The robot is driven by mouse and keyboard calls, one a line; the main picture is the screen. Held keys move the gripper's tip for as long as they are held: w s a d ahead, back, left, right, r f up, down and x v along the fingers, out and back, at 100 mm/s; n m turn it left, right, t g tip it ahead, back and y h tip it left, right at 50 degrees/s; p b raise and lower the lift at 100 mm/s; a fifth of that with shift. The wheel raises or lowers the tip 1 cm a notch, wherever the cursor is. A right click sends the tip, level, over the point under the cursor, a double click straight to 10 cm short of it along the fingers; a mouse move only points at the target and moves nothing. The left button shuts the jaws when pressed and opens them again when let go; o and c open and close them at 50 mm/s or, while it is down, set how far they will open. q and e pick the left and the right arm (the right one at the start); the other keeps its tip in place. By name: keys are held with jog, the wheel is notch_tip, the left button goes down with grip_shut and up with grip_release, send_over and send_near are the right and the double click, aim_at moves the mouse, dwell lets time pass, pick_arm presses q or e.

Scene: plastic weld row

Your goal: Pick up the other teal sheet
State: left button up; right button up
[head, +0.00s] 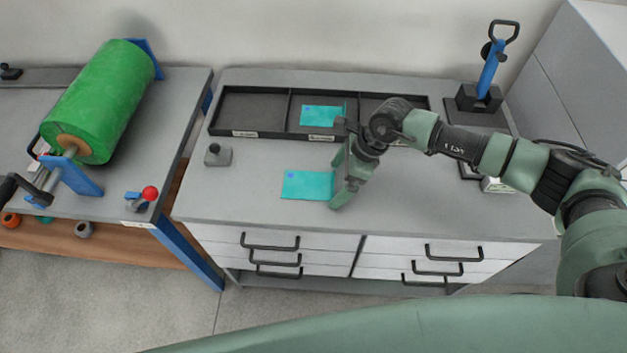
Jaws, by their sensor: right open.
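One teal sheet (307,186) lies flat on the grey bench top, in front of the divided tray. Another teal sheet (321,116) lies in the middle compartment of the black tray (252,130). My right gripper (340,182) reaches in from the right, with its open fingers at the right end of the sheet on the bench. I cannot tell whether the fingers touch that sheet. Nothing shows between the fingers apart from the sheet's edge. My left gripper is out of view.
A small grey block (218,155) sits left of the sheet on the bench. A blue-handled press (489,75) stands at the back right. A green roll (100,100) sits on the left table, beyond a gap. The bench front right of the gripper is clear.

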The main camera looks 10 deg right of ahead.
jog(key=shift+f, duration=0.1)
jog(key=c, duration=1.4)
jog(key=shift+o, duration=0.2)
